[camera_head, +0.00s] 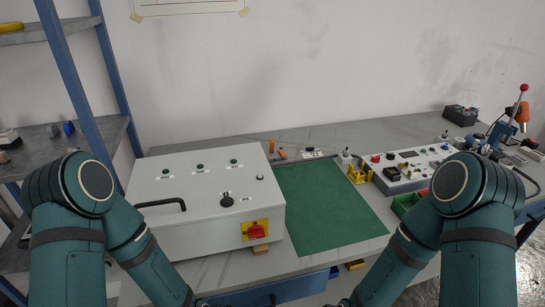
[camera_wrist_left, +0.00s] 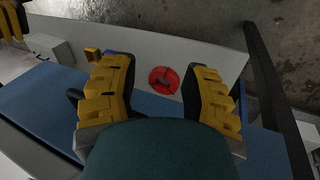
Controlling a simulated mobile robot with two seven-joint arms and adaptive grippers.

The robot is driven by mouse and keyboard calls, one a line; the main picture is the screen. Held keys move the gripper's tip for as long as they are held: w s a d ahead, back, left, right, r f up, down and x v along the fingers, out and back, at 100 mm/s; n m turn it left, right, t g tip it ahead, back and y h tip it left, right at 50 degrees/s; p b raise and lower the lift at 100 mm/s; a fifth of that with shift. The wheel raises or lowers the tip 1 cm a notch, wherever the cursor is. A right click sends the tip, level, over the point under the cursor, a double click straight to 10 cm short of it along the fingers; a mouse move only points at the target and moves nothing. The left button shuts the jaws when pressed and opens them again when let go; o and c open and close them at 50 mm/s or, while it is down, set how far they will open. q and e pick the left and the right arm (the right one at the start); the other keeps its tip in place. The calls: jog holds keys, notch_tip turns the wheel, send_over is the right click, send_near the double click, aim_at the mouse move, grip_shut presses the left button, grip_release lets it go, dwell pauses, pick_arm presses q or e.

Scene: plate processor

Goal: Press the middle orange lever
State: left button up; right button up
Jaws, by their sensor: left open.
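In the head view, small orange pieces (camera_head: 282,154) stand behind the green mat, near the back right corner of the white box. They are too small to tell whether one is the middle lever. My left gripper (camera_wrist_left: 163,90) shows in the left wrist view with its yellow fingers apart and nothing between them. Beyond its fingers is a round red part (camera_wrist_left: 164,80) on a pale grey surface. In the head view both my forearms run off the bottom edge, and neither gripper shows there.
The white box (camera_head: 165,230) has a black handle, knobs and a red-yellow switch (camera_head: 256,230). The green mat (camera_head: 325,205) is bare. Right of it are a yellow holder (camera_head: 360,173), a control panel (camera_head: 425,160) and a press with an orange part (camera_head: 522,112). A blue shelf frame stands left.

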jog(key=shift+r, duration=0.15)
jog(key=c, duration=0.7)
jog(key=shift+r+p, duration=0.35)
jog(key=shift+p, duration=0.15)
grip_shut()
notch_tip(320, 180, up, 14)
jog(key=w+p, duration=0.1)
jog(key=p, duration=1.3)
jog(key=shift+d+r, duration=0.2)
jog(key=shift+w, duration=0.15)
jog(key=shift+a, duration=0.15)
